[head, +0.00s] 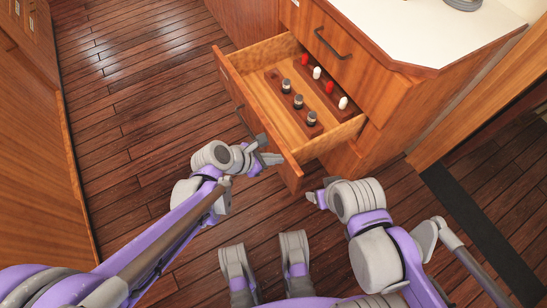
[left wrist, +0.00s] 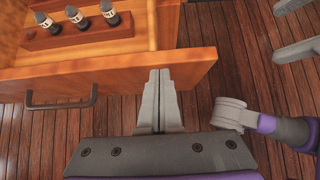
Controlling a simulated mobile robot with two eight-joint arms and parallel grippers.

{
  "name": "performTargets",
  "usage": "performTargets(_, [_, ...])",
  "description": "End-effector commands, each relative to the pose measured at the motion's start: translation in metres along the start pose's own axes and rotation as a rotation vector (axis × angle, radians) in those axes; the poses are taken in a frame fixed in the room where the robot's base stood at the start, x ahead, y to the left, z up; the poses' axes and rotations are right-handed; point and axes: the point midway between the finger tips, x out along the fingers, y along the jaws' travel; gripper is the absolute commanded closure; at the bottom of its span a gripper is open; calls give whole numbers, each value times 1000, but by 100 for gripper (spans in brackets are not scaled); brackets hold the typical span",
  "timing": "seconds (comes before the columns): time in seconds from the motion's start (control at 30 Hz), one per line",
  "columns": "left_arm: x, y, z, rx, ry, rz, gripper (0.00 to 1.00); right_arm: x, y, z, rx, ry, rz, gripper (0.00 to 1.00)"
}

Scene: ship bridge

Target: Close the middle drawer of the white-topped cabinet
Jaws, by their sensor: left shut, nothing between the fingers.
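The middle drawer (head: 254,124) of the white-topped cabinet (head: 375,82) is pulled well out, its wooden front facing left in the head view. A dark bar handle sits on that front; it shows clearly in the left wrist view (left wrist: 62,104). My left gripper (head: 270,158) is shut and empty at the outer side of the drawer front, near its lower end in the head view. In the left wrist view its fingertips (left wrist: 158,76) overlap the front, right of the handle; I cannot tell whether they touch. My right gripper (head: 317,197) is beside the cabinet; its fingers are unclear.
Inside the drawer, several dark, red and white small items (head: 312,118) stand in wooden racks. The closed drawer above has a dark handle (head: 329,46). Another wooden cabinet (head: 35,130) stands at the left. The plank floor (head: 140,110) between is clear.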

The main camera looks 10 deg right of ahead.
Motion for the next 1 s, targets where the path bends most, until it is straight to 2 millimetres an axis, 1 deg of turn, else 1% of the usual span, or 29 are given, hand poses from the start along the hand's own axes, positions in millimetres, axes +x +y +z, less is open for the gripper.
performTargets(0.17, [2,0,2,1,0,-1,100,0,0,0,0,0,0,31])
performTargets(0.37, [13,-1,14,1,-1,-3,100,-1,0,0,0,0,0,31])
performTargets(0.57, [35,-1,36,3,-2,-4,100,-2,0,0,0,1,0,31])
performTargets(1.0, [94,-1,96,3,-2,-3,100,-9,0,-2,0,2,0,31])
